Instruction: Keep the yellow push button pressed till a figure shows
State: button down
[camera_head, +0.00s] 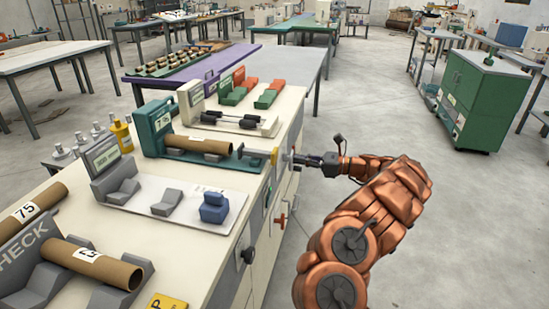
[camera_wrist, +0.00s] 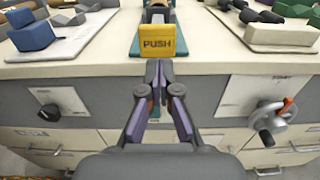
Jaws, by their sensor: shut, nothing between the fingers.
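The yellow push button (camera_wrist: 157,42) reads PUSH and sits at the front of the bench's top edge in the wrist view. My gripper (camera_head: 297,159) is shut and empty, pointing at the bench front beside the button. In the wrist view its closed fingertips (camera_wrist: 154,66) lie just below the plate; I cannot tell whether they touch. A pale display (camera_head: 163,122) on the green device carries small dark marks that I cannot read clearly.
A red-handled crank (camera_wrist: 274,117) and a black knob (camera_wrist: 48,112) stick out from the bench front (camera_wrist: 110,95). Brown tubes (camera_head: 92,262) lie at the near left. A green cabinet (camera_head: 484,98) stands at the right, with open floor before it.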

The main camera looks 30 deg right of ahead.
jog(key=v, duration=0.5)
jog(key=shift+d+f, duration=0.1)
dwell(0.4)
dwell(0.8)
